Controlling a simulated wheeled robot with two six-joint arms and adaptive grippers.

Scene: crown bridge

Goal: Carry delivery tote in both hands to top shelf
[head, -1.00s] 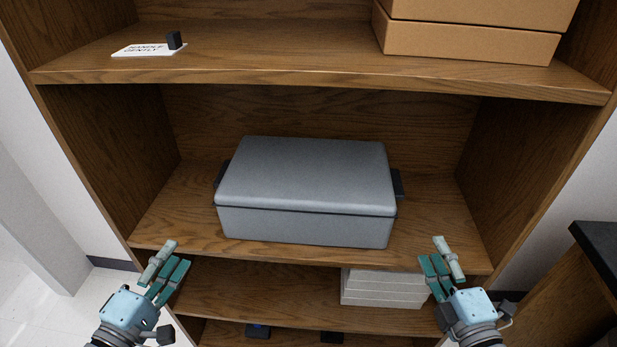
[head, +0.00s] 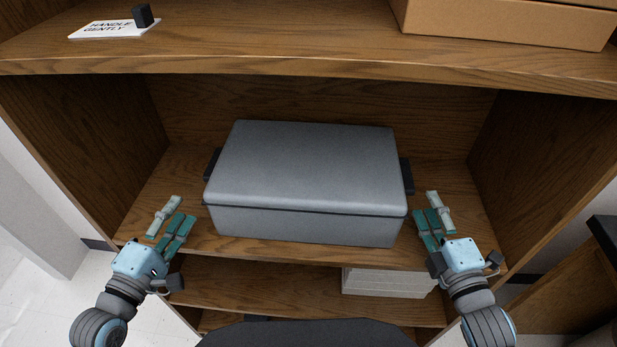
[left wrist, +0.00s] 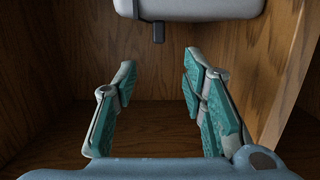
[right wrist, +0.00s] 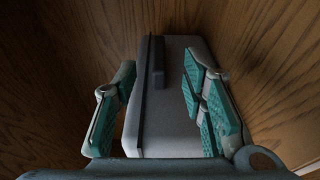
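The grey lidded delivery tote (head: 305,175) sits on the middle shelf of a wooden bookcase, with a dark handle on each short side. The left handle (head: 212,162) and right handle (head: 407,176) show in the head view. My left gripper (head: 172,220) is open and empty at the tote's front left. In the left wrist view the tote (left wrist: 190,8) and its handle (left wrist: 158,32) are ahead, beyond the fingertips. My right gripper (head: 433,214) is open at the front right. In the right wrist view the tote (right wrist: 170,130) and handle (right wrist: 157,62) appear between the fingers, not gripped.
The top shelf (head: 300,62) holds a "handle gently" card (head: 110,28) with a small black block (head: 142,15) at left and a cardboard box (head: 510,20) at right. Its middle is clear. White boxes (head: 385,283) lie on the shelf below. A dark-topped counter (head: 605,235) stands at right.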

